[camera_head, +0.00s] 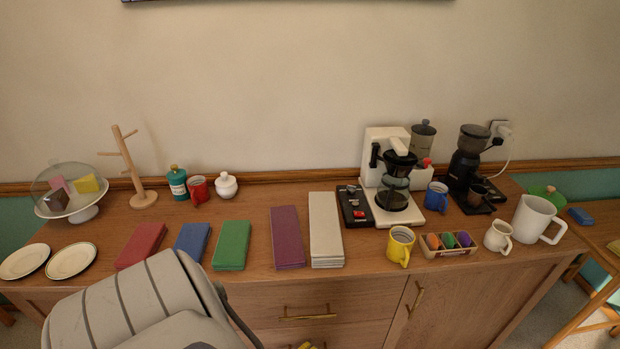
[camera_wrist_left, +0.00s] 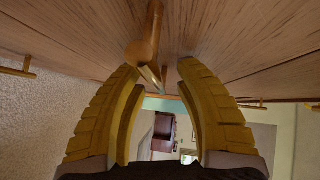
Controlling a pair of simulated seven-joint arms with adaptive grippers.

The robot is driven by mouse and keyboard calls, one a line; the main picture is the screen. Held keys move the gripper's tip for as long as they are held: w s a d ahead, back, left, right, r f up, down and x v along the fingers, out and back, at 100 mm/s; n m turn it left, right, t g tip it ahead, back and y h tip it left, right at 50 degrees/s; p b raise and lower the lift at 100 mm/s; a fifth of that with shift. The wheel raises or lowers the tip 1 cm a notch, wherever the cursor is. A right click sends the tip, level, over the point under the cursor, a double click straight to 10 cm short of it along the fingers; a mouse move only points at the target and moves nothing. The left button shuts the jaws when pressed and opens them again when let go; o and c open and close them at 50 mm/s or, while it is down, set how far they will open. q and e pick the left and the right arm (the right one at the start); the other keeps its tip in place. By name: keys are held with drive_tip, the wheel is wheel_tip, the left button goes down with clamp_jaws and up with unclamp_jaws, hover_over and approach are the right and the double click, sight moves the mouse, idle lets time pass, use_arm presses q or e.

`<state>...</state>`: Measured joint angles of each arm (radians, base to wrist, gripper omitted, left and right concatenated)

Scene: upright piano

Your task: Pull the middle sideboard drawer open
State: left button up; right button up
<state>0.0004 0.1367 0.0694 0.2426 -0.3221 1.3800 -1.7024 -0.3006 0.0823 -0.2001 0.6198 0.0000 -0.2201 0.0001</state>
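The wooden sideboard (camera_head: 262,339) has a drawer front with a brass bar handle (camera_head: 307,317) near the bottom of the head view. Lower drawers are cut off there, and that drawer looks closed. My left gripper's yellow fingertips (camera_head: 305,346) just show at the bottom edge, below that handle. In the left wrist view my left gripper (camera_wrist_left: 160,75) is open. A brass handle (camera_wrist_left: 145,48), seen nearly end-on, lies close in front of the fingers, roughly between their tips. I cannot tell whether they touch it. My right gripper is in neither view.
My grey left arm covers the lower left of the head view. The sideboard top holds colored books (camera_head: 231,245), a coffee maker (camera_head: 392,180), a yellow mug (camera_head: 400,245) and plates (camera_head: 71,261). Another brass handle (camera_head: 415,299) is on the cupboard door to the right.

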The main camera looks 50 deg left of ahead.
use_arm(q)
drive_tip(key=c, duration=0.6)
clamp_jaws()
drive_tip(key=shift+w+a+r, duration=0.1)
